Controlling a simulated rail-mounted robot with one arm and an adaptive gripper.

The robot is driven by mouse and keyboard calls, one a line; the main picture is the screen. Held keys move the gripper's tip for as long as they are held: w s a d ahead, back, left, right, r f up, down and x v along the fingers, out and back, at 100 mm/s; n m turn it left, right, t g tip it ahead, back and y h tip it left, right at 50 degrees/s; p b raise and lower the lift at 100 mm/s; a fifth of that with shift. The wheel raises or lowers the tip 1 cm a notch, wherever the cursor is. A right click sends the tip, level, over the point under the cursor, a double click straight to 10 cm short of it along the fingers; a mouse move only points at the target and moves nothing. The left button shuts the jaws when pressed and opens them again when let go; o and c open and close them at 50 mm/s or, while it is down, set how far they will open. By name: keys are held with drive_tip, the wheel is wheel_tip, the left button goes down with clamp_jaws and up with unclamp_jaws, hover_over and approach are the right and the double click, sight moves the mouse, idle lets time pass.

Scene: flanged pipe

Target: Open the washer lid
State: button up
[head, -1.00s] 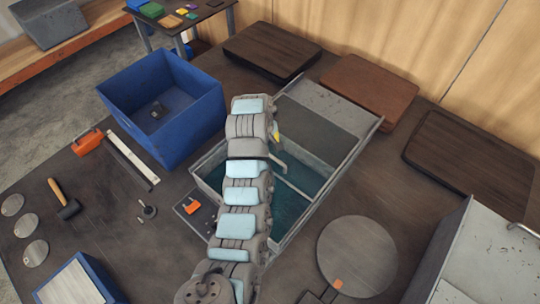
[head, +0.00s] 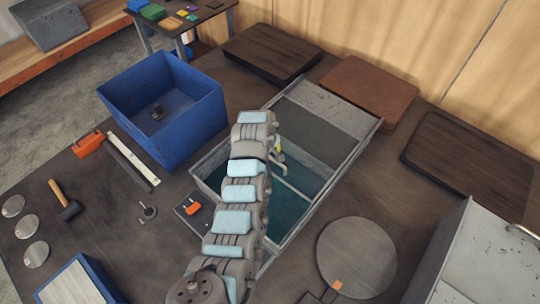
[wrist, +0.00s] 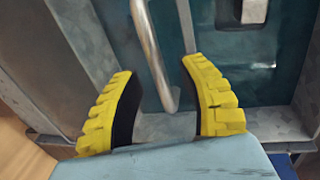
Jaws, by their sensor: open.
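The washer (head: 328,200) is a grey metal tank in the middle of the head view, with teal showing inside and a grey and dark panel (head: 325,130) at its far end. I cannot tell which part is the lid. A bent metal handle (head: 291,160) shows beside my arm; a metal bar, likely the same handle, also shows in the wrist view (wrist: 155,55). My gripper (wrist: 158,68) has yellow, black-padded fingers spread apart, with the bar seen between them. Contact cannot be told. In the head view my arm hides most of the gripper.
A blue bin (head: 165,105) stands left of the washer. A round grey plate (head: 356,258) lies at the front right, near a grey metal box (head: 490,255). Dark and brown mats (head: 368,90) lie behind. A small black plate with an orange part (head: 193,208) is beside the washer.

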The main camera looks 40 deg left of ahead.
clamp_jaws()
idle(0.3)
